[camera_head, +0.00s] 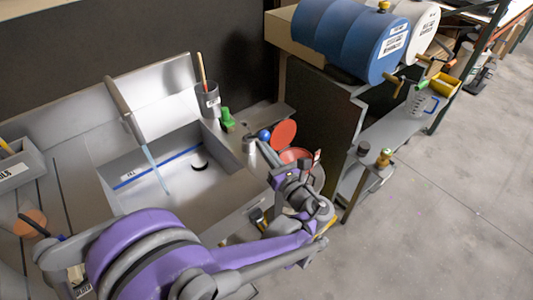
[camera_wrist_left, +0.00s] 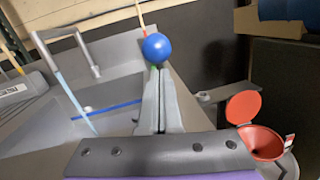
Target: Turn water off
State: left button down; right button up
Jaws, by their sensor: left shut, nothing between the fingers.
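The grey tap (camera_head: 124,105) arches over the sink (camera_head: 230,190), and a pale blue stream of water (camera_head: 156,170) runs from it into the basin. The tap (camera_wrist_left: 85,48) and the stream (camera_wrist_left: 78,104) also show in the left wrist view. A blue ball knob (camera_head: 264,135) stands at the sink's right rim; it also shows in the left wrist view (camera_wrist_left: 156,47). My left gripper (camera_head: 262,147) is shut and empty, its fingertips (camera_wrist_left: 159,72) right at the near side of the knob. I cannot tell whether they touch it. My right gripper is out of view.
A red funnel (camera_wrist_left: 262,143) with a round red lid (camera_head: 283,133) is right of my left gripper. A tool cup (camera_head: 208,100) and a green object (camera_head: 227,118) stand behind the sink's right corner. A blue drum (camera_head: 355,38) lies on the rack at the right.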

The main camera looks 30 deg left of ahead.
pick_arm(q)
jog(key=shift+r, duration=0.1)
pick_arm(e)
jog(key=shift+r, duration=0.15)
